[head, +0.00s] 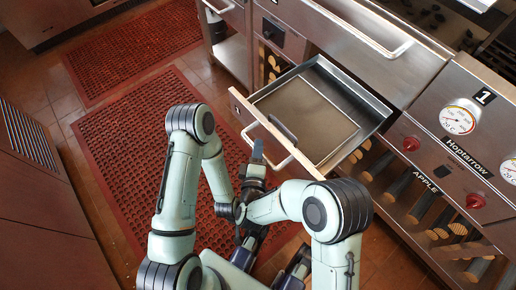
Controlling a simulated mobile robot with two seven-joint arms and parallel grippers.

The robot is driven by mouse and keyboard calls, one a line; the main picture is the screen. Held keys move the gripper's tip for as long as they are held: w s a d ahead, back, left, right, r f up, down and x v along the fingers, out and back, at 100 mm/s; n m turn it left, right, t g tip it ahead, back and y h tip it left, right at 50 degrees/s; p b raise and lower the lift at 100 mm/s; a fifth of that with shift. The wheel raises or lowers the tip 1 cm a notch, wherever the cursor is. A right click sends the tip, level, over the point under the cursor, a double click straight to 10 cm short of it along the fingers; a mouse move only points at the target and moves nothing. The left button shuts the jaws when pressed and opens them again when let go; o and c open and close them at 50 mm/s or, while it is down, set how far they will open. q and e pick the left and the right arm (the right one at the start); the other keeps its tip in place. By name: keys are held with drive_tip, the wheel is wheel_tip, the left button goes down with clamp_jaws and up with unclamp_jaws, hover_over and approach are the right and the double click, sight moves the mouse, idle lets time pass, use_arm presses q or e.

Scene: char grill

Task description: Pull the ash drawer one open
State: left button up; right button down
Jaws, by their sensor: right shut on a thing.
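The ash drawer one (365,90) is a steel, tray-like drawer pulled well out of the grill front, its flat bottom exposed. A bar handle (284,154) runs along its front panel, which bears a small label at its left end. My right gripper (258,152) is at this handle, shut on it; its fingertips are small and partly dark against the mat. My left arm bends down beside the right one, and its gripper is hard to make out among the dark arm parts below.
The grill front with gauges (458,119) and red knobs (411,143) stands right of the drawer, above slots holding logs. Red mats (110,150) cover open floor at left. A steel cabinet (40,200) stands far left.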

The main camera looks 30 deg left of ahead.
drive_tip(key=c, duration=1.1)
unclamp_jaws()
use_arm(q)
drive_tip(key=shift+s+d+r+g+p, duration=0.15)
drive_tip(key=shift+s+d+r+p, duration=0.1)
drive_tip(key=shift+s+r+p, duration=0.2)
drive_tip(key=shift+s+d+r+g+p, duration=0.15)
drive_tip(key=shift+s+d+r+p, duration=0.15)
drive_tip(key=shift+s, duration=0.25)
use_arm(e)
drive_tip(key=v, duration=1.3)
drive_tip(key=shift+s+d+r, duration=0.1)
drive_tip(key=shift+s, duration=0.05)
